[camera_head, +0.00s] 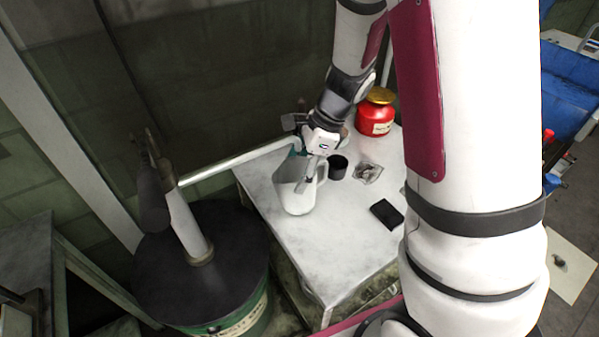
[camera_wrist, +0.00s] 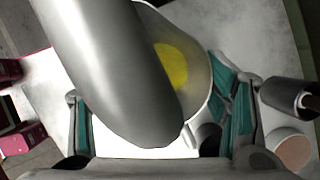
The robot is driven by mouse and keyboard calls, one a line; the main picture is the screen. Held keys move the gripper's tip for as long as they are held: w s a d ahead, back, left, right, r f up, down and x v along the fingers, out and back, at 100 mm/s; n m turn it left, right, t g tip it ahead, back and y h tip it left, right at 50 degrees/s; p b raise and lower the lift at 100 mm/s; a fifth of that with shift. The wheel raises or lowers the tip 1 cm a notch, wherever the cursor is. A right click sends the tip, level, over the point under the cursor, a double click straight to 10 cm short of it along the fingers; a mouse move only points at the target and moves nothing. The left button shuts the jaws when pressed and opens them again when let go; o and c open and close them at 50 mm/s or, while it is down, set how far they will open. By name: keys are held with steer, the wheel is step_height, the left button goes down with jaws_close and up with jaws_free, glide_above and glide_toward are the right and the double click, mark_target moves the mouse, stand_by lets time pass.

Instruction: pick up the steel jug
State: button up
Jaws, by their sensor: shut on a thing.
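The steel jug (camera_head: 296,197) is a pale, shiny jug with a handle on its right side. It stands on or just above the white table; I cannot tell which. My gripper (camera_head: 301,170) reaches down at its rim near the handle and is shut on the jug. In the wrist view the jug (camera_wrist: 200,75) fills the middle, with a yellow patch inside. The teal-padded fingers of my gripper (camera_wrist: 155,125) show on both sides of a large grey curved surface. The exact contact is hidden.
The white table (camera_head: 335,255) also holds a black cup (camera_head: 338,167), a clear crumpled or glass item (camera_head: 368,173), a flat black object (camera_head: 386,214) and a red canister (camera_head: 375,115) at the back. A dark-topped drum (camera_head: 200,275) with a pump stands left. The table's front is clear.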

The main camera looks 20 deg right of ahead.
steer(key=shift+r, duration=1.5)
steer(key=s+d+p, duration=0.3)
steer(key=s+p, duration=0.4)
steer(key=s, duration=1)
steer(key=shift+s+d+p, duration=0.15)
steer(key=shift+d+p, duration=0.05)
steer(key=shift+p, duration=0.1)
steer(key=shift+s+f, duration=0.15)
